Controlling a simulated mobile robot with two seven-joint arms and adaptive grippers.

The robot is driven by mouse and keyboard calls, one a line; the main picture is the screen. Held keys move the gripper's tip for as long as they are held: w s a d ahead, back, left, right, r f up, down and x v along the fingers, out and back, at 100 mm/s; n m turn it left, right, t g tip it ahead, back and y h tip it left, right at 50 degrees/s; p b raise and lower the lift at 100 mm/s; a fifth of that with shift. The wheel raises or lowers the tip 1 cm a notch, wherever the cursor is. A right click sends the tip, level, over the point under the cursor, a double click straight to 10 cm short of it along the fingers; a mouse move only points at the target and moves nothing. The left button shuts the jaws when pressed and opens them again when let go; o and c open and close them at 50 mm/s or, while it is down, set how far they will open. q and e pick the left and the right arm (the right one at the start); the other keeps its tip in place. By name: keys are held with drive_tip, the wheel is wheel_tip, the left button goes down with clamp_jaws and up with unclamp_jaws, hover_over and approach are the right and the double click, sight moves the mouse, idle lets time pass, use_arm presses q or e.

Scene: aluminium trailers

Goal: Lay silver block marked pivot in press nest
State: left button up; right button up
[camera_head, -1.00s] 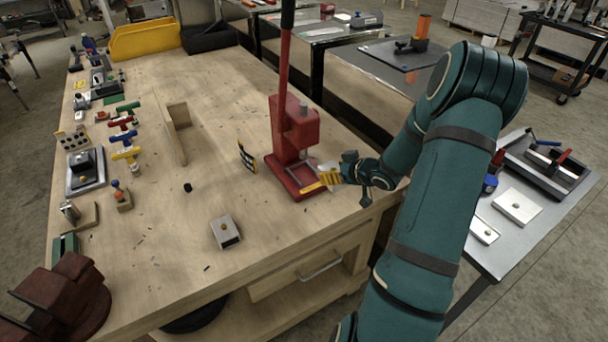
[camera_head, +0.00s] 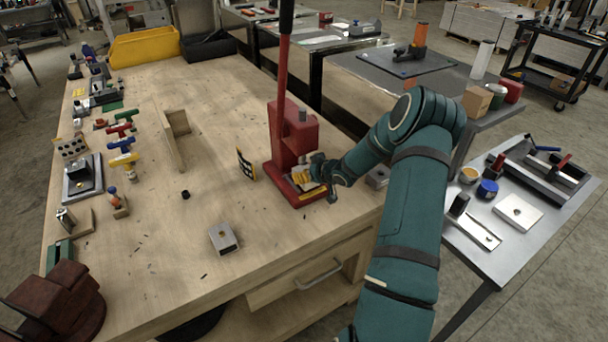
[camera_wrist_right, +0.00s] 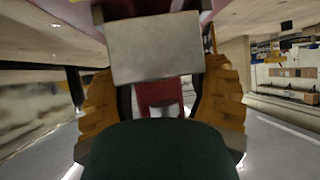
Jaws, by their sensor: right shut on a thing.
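The red arbor press (camera_head: 291,138) stands on the wooden bench, with its nest at the red base (camera_head: 285,186). My right gripper (camera_head: 306,178), with yellow fingers, is at the front of the press just over the base. In the right wrist view it is shut on a plain silver block (camera_wrist_right: 155,48) between its fingers (camera_wrist_right: 160,100). No marking on the block can be read. I cannot tell whether the block touches the nest, because the fingers hide it in the head view. My left gripper is not in view.
Another silver block (camera_head: 223,238) lies on the bench front, and a grey block (camera_head: 378,177) sits near the right edge behind my arm. A dark-and-yellow card (camera_head: 246,163) stands left of the press. The bench middle is mostly clear.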

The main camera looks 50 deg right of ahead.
drive_tip(key=shift+x, duration=1.15)
drive_tip(key=shift+s, duration=0.15)
drive_tip(key=o, duration=1.4)
drive_tip(key=shift+f, duration=0.15)
drive_tip(key=shift+c, duration=0.2)
drive_tip(key=p+v, duration=0.1)
drive_tip(key=v, duration=1.1)
drive_tip(key=shift+s, duration=0.1)
